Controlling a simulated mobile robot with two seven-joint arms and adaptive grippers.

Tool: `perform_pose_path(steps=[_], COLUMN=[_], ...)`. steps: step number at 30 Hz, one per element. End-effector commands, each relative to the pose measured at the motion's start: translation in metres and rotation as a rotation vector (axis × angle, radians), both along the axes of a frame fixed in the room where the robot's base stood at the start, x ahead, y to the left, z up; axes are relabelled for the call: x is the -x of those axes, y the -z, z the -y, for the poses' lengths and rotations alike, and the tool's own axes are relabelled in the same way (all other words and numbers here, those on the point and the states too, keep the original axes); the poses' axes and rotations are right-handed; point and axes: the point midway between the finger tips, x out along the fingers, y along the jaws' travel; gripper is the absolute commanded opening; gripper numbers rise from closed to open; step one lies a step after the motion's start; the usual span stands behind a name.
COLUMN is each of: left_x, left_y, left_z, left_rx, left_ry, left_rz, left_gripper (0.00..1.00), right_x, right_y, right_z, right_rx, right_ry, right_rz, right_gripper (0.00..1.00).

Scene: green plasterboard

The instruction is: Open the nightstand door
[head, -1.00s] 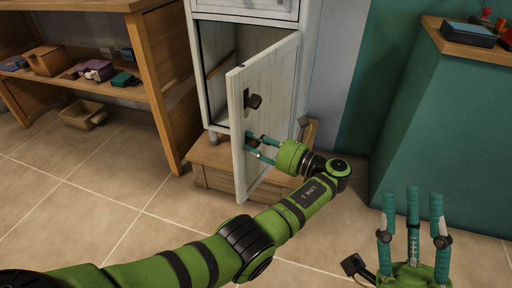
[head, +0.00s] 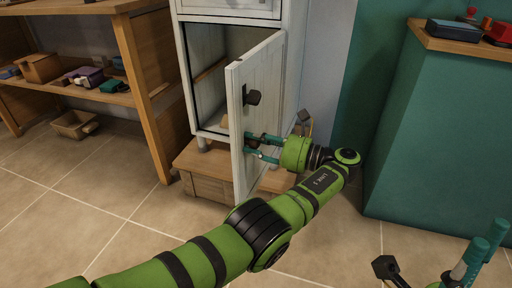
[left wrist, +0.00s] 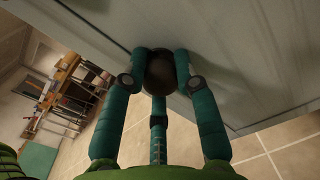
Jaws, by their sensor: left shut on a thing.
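The nightstand (head: 290,95) is a white cabinet at the upper middle of the head view. Its white door (head: 238,160) stands ajar, swung out towards me, and the dark inside shows to its left. My left gripper (head: 262,147) is at the door's outer face, below that piece. In the left wrist view its teal fingers (left wrist: 159,82) are closed around a dark round knob (left wrist: 159,70) on the door. My right gripper (head: 482,252) is low at the right, fingers apart and empty, partly cut off.
A wooden step (head: 197,172) sits beneath the nightstand and door. A wooden shelf (head: 160,115) with boxes stands at the left. A teal counter (head: 430,130) stands at the right. The tiled floor (head: 85,205) is clear at the front left.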

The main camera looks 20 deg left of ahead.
Motion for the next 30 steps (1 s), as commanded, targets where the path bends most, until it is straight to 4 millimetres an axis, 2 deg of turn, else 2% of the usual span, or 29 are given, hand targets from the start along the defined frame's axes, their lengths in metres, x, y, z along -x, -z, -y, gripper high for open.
perform_pose_path(steps=[20, 21, 22, 23, 30], left_x=[-0.0018, -0.0018, -0.0017, -0.0017, -0.0011], left_y=[-0.0023, -0.0024, -0.0024, -0.0023, -0.001], left_z=[0.0001, 0.0001, 0.0, 0.0, -0.0002], left_rx=[-0.002, -0.002, -0.002, -0.002, -0.001], left_ry=[-0.01, -0.01, -0.011, -0.011, -0.012], left_rz=[0.006, 0.006, 0.006, 0.006, 0.002], left_gripper=[0.0, 0.34, 0.46, 0.53, 0.53], right_x=[0.0046, 0.0046, 0.0046, 0.0046, 0.0042], right_y=[0.0036, 0.0036, 0.0036, 0.0036, 0.0037], right_z=[0.0053, 0.0053, 0.0053, 0.0053, 0.0053], right_rx=[-0.021, -0.021, -0.021, -0.021, -0.021], right_ry=[0.004, 0.004, 0.004, 0.004, 0.004], right_rz=[0.038, 0.038, 0.038, 0.038, 0.037], right_gripper=[0.4, 0.4, 0.4, 0.4, 0.4])
